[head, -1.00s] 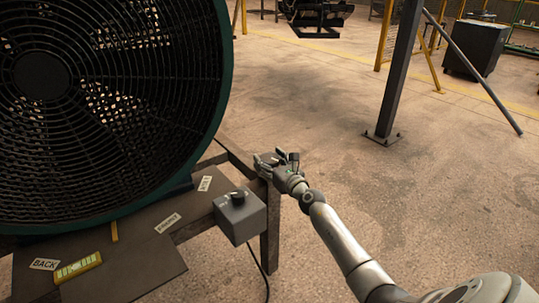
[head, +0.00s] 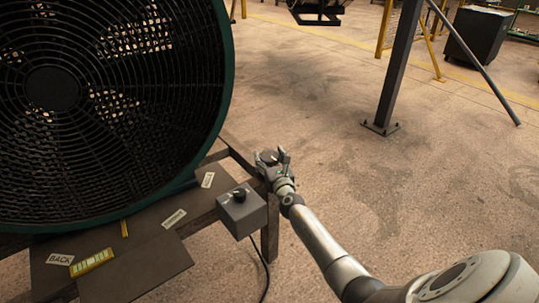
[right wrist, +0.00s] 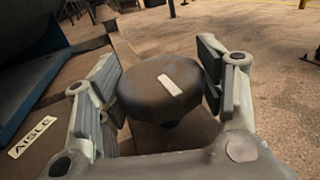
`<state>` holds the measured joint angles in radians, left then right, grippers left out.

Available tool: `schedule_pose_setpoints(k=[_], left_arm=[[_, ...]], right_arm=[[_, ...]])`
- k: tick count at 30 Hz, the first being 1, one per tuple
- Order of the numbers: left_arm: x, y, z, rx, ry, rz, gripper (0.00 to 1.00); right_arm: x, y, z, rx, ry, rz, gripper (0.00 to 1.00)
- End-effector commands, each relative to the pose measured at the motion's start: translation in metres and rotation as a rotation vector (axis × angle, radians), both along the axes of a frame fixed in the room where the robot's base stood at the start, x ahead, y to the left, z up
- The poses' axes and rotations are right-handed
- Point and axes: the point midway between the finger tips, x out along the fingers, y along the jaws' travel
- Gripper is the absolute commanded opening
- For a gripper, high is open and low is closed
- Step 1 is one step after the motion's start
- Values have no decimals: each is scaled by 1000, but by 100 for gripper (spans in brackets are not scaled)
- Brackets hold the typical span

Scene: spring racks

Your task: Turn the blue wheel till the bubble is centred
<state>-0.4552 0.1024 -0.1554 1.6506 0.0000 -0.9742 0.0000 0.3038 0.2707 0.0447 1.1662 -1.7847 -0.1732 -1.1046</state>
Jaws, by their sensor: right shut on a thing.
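A round dark wheel (right wrist: 150,98) with a white mark on top sits between the fingers of my right gripper (right wrist: 163,90) in the right wrist view. It looks dark grey-brown rather than blue. In the head view, my right gripper (head: 271,159) is shut on this wheel at the table's right corner, one finger on each side. A yellow level (head: 92,262) with a green vial lies on the plate at the lower left; its bubble is too small to place. My left gripper is not in view.
A large green-rimmed fan (head: 222,90) stands on the table at left. A grey box (head: 241,216) with a black knob is close to my right gripper. Paper labels lie on the table, one reading BACK (head: 60,259). A dark post (head: 395,80) stands on open floor at right.

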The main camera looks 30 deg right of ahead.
Motion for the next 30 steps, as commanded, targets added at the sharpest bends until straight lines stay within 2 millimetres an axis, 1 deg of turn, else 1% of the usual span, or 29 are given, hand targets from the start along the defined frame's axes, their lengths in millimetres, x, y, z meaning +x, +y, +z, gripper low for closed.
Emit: schedule_pose_setpoints(k=[1, 4, 13, 14, 18, 19, 30], left_arm=[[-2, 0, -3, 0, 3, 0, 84], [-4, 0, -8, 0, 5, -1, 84], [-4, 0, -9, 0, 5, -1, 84], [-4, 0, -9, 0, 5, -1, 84], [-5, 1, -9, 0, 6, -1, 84], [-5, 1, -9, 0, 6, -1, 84], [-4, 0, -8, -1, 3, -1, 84]], right_arm=[[0, -1, 3, -4, -2, -8, 39], [0, -1, 3, -5, -2, -15, 39], [0, -1, 2, -6, -1, -16, 39], [0, -1, 2, -6, -1, -16, 64], [0, 0, 1, -4, -1, -15, 82], [0, 0, 1, -4, 0, -15, 85], [-2, 1, 0, -1, 1, -14, 85]])
